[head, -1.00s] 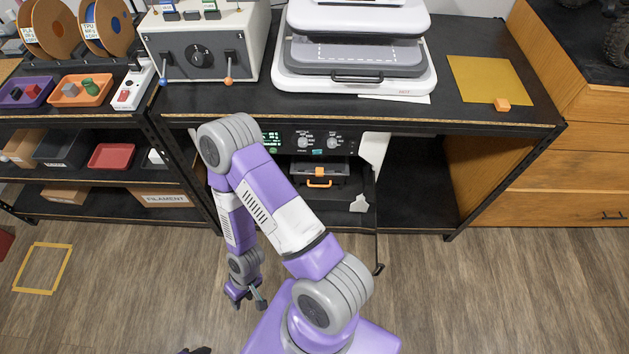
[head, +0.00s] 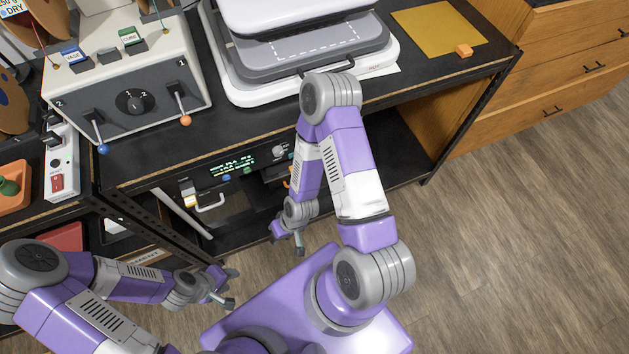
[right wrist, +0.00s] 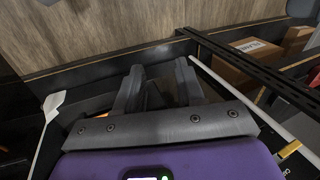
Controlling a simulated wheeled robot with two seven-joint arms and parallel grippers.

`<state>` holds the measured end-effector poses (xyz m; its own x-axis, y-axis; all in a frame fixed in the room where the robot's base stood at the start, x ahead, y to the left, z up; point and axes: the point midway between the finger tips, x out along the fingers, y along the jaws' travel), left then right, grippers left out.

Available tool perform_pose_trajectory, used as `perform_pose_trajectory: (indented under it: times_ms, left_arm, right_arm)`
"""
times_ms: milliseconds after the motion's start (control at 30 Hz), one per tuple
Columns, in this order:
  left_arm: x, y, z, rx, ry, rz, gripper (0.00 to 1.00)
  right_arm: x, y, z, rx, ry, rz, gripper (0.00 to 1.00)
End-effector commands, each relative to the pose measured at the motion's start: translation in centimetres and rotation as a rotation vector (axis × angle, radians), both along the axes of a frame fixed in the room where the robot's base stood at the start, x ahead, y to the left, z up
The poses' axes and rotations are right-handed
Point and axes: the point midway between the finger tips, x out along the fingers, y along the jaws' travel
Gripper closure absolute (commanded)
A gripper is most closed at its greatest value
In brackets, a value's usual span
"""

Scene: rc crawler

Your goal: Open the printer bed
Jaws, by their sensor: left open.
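The printer stands under the table, with a dark front panel and lit display (head: 232,165). Its open front shows a white handle (head: 210,203) at the left; my right arm hides much of its inside, including most of the bed. My right gripper (head: 287,236) is low in front of the printer, apart from the panel. In the right wrist view its two grey fingers (right wrist: 160,88) are spread with nothing clearly held, and a small orange bit (right wrist: 97,115) shows to their left. My left gripper (head: 222,291) is open and empty at the lower left, away from the printer.
Above, the table holds a white press (head: 255,90) and a grey control box (head: 130,80) with levers. A yellow sheet (head: 435,30) with an orange block (head: 464,50) lies at the right. The floor (head: 520,230) at the right is clear.

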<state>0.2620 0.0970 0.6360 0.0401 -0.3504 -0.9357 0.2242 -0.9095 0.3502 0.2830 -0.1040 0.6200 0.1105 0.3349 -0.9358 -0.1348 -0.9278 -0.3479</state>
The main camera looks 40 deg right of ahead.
Motion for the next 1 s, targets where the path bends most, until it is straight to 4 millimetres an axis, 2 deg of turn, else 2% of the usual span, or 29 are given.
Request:
perform_pose_trajectory:
  times_ms: [33, 200, 300, 400, 500, 633, 800, 1000]
  left_arm:
    - [0.0, 0.0, -0.5, 0.001, 0.001, 0.001, 0.57]
    - [0.0, 0.0, -2.0, 0.001, 0.002, 0.001, 0.57]
    - [-0.1, 0.1, -2.8, 0.001, 0.002, 0.001, 0.57]
    - [0.0, 0.0, -3.6, 0.001, 0.001, 0.001, 0.57]
    - [0.0, 0.0, -4.3, 0.001, 0.001, 0.001, 0.57]
    - [0.0, 0.0, -5.2, 0.001, 0.001, 0.001, 0.57]
    - [0.0, 0.0, -5.9, 0.0, 0.0, 0.001, 0.57]
    - [0.0, 0.0, -6.3, 0.0, 0.0, 0.001, 0.57]
  right_arm:
    - [1.5, -0.6, -2.0, -0.02, -0.067, 0.037, 0.62]
    - [8.1, -4.7, -9.2, -0.203, -0.417, 0.256, 0.62]
    - [11.1, -7.6, -12.9, -0.377, -0.609, 0.404, 0.62]
    - [12.9, -10.5, -15.9, -0.579, -0.761, 0.546, 0.62]
    - [13.8, -13.0, -18.4, -0.813, -0.879, 0.689, 0.62]
    - [13.8, -15.5, -20.6, -1.127, -0.965, 0.858, 0.62]
    - [12.8, -17.1, -21.6, -1.43, -0.984, 0.992, 0.62]
    - [12.9, -17.8, -21.8, -1.56, -0.974, 1.043, 0.62]
